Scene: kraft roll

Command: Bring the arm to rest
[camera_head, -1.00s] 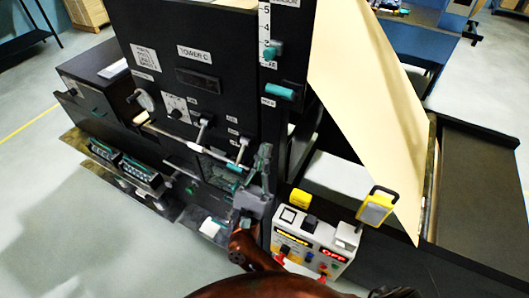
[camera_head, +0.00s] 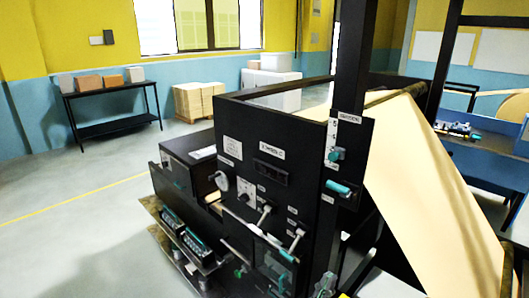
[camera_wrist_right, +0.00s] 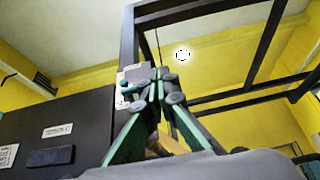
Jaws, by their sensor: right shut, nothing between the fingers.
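My right gripper (camera_head: 325,285) shows at the bottom edge of the head view, in front of the lower right part of the black machine panel (camera_head: 290,140). Most of its arm is out of the frame. In the right wrist view its two green and grey fingers (camera_wrist_right: 158,85) meet at the tips, with nothing between them. The gripper points up there, with the black panel (camera_wrist_right: 60,125) at the left. I cannot tell how far it is from the panel. My left gripper is not in view.
A black table with boxes (camera_head: 110,95) stands at the back left. The floor (camera_head: 70,210) at left is clear.

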